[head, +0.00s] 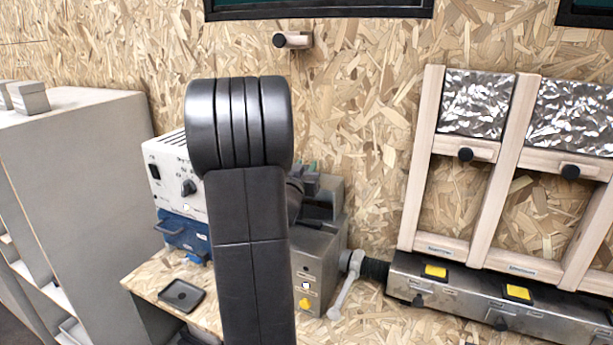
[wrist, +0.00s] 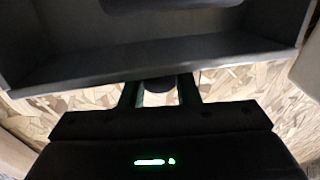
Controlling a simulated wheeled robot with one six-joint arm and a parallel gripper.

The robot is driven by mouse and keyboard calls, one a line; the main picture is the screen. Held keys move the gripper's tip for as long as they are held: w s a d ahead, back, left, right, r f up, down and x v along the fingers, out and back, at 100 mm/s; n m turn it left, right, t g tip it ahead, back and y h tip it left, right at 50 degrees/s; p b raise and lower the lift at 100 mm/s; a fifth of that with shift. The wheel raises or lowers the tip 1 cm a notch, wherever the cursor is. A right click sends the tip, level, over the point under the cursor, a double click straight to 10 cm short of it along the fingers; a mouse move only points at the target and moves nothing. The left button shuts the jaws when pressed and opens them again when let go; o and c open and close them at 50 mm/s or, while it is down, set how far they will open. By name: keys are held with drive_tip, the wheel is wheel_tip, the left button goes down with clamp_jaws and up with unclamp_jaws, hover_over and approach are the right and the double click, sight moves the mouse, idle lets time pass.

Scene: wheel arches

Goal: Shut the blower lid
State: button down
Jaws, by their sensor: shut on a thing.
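The blower (head: 318,262) is a grey metal box with a yellow knob on its front, standing on the bench behind my arm. Its upper part is open, with a dark recess showing. My gripper (head: 311,172) is at the top of the blower, partly hidden by my arm. In the wrist view my gripper's two fingers (wrist: 159,90) are closed around a small dark round knob (wrist: 159,84). A dark grey, rimmed box-like part (wrist: 170,58) fills the top of that view, close to the fingers. I cannot clearly tell the lid's angle.
A white and blue unit (head: 178,185) stands left of the blower, and a black tray (head: 181,295) lies on the bench. A crank handle (head: 346,285) and hose are at the blower's right. Wooden frames (head: 510,150) stand farther right. A grey cabinet (head: 80,190) is at left.

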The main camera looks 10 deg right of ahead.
drive_tip(key=shift+s+a, duration=0.1)
drive_tip(key=shift+s, duration=0.1)
drive_tip(key=c, duration=1.1)
unclamp_jaws()
drive_tip(key=b+v, duration=0.2)
drive_tip(key=v, duration=1.1)
drive_tip(key=shift+s+a+f+b, duration=0.15)
drive_tip(key=shift+s+b, duration=0.2)
drive_tip(key=shift+w, duration=0.1)
drive_tip(key=p+x, duration=0.1)
drive_tip(key=x, duration=0.6)
drive_tip(key=p+x, duration=0.1)
drive_tip(key=x, duration=0.6)
drive_tip(key=shift+r+p, duration=0.25)
drive_tip(key=shift+p, duration=0.5)
